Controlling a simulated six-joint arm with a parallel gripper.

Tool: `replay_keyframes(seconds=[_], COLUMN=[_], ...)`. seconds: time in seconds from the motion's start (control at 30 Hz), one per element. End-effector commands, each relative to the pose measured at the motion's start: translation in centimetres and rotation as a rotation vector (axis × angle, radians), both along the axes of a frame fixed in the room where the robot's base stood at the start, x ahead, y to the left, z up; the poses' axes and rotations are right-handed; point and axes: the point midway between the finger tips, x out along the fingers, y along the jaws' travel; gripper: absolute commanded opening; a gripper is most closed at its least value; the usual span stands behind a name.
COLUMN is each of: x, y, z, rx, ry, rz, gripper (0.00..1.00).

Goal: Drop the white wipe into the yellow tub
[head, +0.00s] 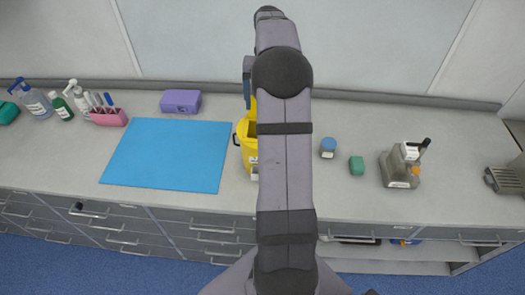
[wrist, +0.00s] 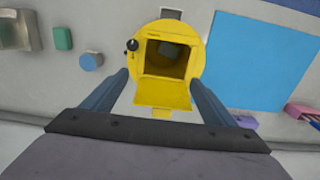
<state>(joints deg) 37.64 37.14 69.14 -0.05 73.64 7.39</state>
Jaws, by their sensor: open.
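The yellow tub (wrist: 188,37) stands below my gripper (wrist: 158,79) in the wrist view, its square opening facing the camera and a yellow flap at its near edge. In the head view, the tub (head: 245,150) is partly hidden behind my arm. My gripper is open, its two fingers apart on either side of the flap, with nothing clearly held between them. The inside of the tub is dark, with a paler grey patch that I cannot identify. I cannot make out the white wipe for certain in either view.
A blue mat (head: 165,155) lies left of the tub, with a purple box (head: 181,101) behind it. A blue-lidded jar (head: 328,147), a green block (head: 356,165) and a grey device (head: 400,165) stand to the right. Bottles and a pink rack (head: 108,118) are far left.

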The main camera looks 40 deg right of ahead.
Motion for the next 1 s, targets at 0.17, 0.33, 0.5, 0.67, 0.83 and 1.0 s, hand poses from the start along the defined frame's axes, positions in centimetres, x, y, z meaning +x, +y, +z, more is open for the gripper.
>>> replay_keyframes(seconds=[0.17,0.33,0.5,0.67,0.83,1.0], x=[0.1,0.1,0.0,0.0,0.0,0.0], y=[-0.1,0.0,0.0,0.0,0.0,0.2], z=[2.3,3.8,4.3,4.3,4.3,4.2], rx=[-0.003,-0.001,0.0,0.0,0.0,0.001], ry=[-0.003,-0.001,0.0,0.0,0.0,0.001], rz=[0.0,0.0,0.0,0.0,0.0,0.004], gripper=[0.8,0.8,0.8,0.8,0.8,0.8])
